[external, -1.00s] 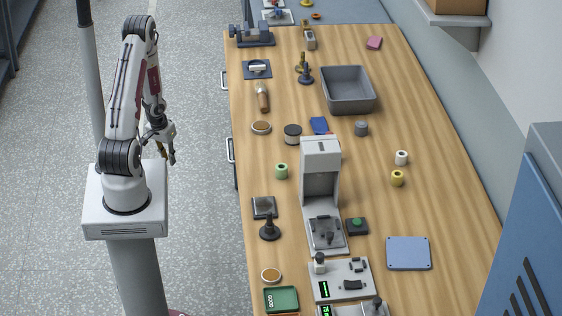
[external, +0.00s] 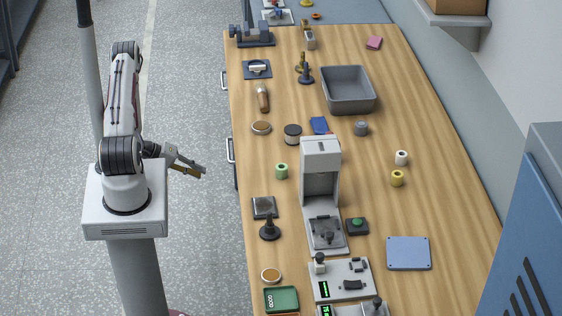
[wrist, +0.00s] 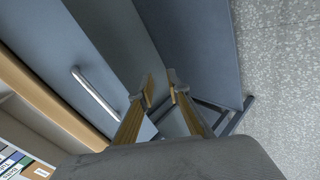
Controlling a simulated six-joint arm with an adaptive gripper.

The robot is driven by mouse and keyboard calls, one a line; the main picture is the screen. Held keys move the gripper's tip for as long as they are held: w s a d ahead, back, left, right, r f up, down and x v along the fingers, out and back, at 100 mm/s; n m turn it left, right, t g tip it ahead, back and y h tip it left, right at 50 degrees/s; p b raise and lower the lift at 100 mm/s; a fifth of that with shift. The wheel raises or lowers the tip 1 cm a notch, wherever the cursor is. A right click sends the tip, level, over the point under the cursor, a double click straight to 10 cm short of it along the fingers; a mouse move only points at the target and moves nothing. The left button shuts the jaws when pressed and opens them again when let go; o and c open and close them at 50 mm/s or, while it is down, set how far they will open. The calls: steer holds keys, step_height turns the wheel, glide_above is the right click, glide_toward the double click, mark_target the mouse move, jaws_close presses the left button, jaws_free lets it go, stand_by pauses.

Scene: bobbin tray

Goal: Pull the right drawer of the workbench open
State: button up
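The workbench (external: 400,110) has two pale bar handles on its left side in the external view. The nearer one is the right drawer's handle (external: 230,150); the farther one is the other handle (external: 224,80). My gripper (external: 203,171) is in the floor gap left of the nearer handle, pointing toward the bench and apart from it. In the wrist view its two fingers (wrist: 161,84) are apart with nothing between them. A bar handle (wrist: 97,93) on a grey-blue front (wrist: 85,50) lies left of the fingers. The drawer fronts are mostly hidden in the external view.
The bench top carries a grey bin (external: 348,108), a grey press-like stand (external: 320,155), a green spool (external: 281,171) and other small items. The speckled floor (external: 195,250) between my base and the bench is clear.

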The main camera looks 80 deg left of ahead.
mark_target(228, 150)
steer(key=w+r+n+t, duration=0.2)
steer(key=w+r+t, duration=0.2)
steer(key=r, duration=0.6)
steer(key=shift+w+d+n+t+h, duration=0.25)
steer(key=shift+d+n+t+h, duration=0.05)
steer(key=shift+w+f, duration=0.15)
steer(key=shift+x, duration=3.75)
jaws_close()
